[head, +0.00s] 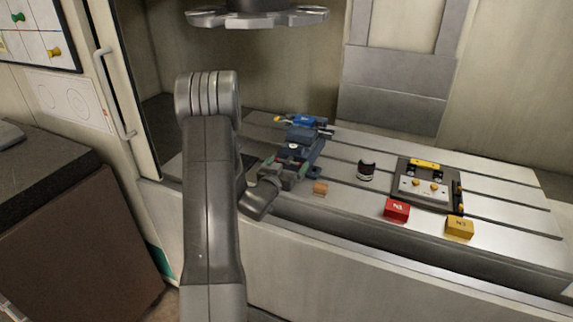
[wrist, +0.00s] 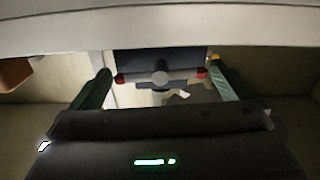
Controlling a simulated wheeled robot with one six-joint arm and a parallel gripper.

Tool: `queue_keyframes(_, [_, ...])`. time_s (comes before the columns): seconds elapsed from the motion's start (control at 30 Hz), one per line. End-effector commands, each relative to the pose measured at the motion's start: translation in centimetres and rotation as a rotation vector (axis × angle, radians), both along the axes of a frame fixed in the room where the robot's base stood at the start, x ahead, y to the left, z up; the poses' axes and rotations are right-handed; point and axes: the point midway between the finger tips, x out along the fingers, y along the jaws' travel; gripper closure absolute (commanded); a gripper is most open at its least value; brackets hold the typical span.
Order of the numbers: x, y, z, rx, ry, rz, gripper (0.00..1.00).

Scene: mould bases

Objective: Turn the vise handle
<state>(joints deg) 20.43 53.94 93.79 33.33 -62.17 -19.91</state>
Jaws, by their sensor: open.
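The vise (head: 305,140) is a dark blue block on the slotted machine table, left of the table's middle. In the wrist view, the vise (wrist: 160,58) shows beyond my fingers. Its handle (wrist: 160,78) is a crossbar with a round grey hub and red ends, lying about level in the picture. My gripper (wrist: 160,74) is open, with one dark green finger to each side of the handle's red ends. Whether a finger touches the handle cannot be told. In the head view, my gripper (head: 286,174) is at the near end of the vise, partly hidden by my arm.

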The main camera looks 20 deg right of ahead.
Motion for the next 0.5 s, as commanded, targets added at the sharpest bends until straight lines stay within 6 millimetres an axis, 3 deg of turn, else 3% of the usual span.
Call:
queue_keyframes(0.07, [-0.01,0.02,0.00,0.000,0.000,0.000,0.00])
queue_keyframes(0.3, [-0.03,0.03,0.01,0.000,0.000,0.000,0.40])
queue_keyframes(0.5, [-0.01,0.01,-0.21,0.011,-0.017,-0.001,0.40])
